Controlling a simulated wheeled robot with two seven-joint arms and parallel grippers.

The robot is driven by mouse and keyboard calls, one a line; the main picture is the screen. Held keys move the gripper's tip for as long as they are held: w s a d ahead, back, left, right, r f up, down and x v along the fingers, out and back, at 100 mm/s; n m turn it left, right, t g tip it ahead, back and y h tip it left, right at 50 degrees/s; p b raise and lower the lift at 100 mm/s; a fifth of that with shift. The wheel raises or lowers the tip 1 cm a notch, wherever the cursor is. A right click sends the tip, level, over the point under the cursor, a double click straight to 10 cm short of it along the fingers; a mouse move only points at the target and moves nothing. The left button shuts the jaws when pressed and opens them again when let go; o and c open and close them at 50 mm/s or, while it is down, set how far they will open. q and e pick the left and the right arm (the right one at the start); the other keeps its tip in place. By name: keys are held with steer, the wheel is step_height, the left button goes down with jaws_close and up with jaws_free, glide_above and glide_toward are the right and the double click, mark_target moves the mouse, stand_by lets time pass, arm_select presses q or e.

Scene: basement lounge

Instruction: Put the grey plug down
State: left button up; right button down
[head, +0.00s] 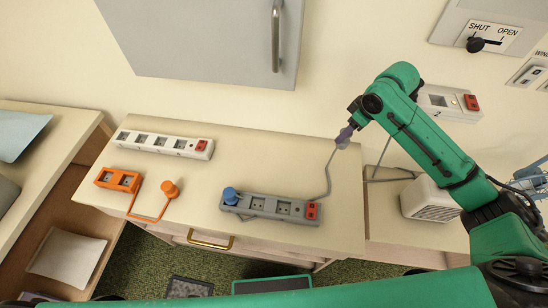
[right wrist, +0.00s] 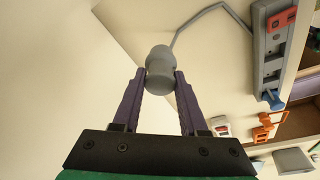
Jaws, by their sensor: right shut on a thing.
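The grey plug (head: 342,143) is held above the back right part of the cream tabletop (head: 290,160). My right gripper (head: 347,133) has purple fingers and is shut on it. In the right wrist view the plug (right wrist: 159,66) sits between the two fingertips, its rounded body sticking out past them. A grey cord (head: 328,178) runs from the plug to the right end of the grey power strip (head: 270,207). From these frames I cannot tell whether the plug touches the top. My left gripper is not in view.
A blue plug (head: 229,196) sits at the grey strip's left end. A white strip (head: 163,144), an orange socket block (head: 118,180) and an orange plug (head: 169,188) are left. A wall socket (head: 447,102) and white vented box (head: 429,201) are right. The middle back tabletop is clear.

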mark_target(348, 144)
steer(key=shift+a+f, duration=0.1)
steer(key=shift+f, duration=0.15)
step_height(348, 144, down, 9)
steer(key=shift+f+p, duration=0.2)
steer(key=shift+p, duration=0.9)
steer(key=shift+f, duration=0.1)
steer(key=shift+c, duration=2.2)
jaws_free()
steer(key=b+v, duration=0.1)
steer(key=v, duration=1.1)
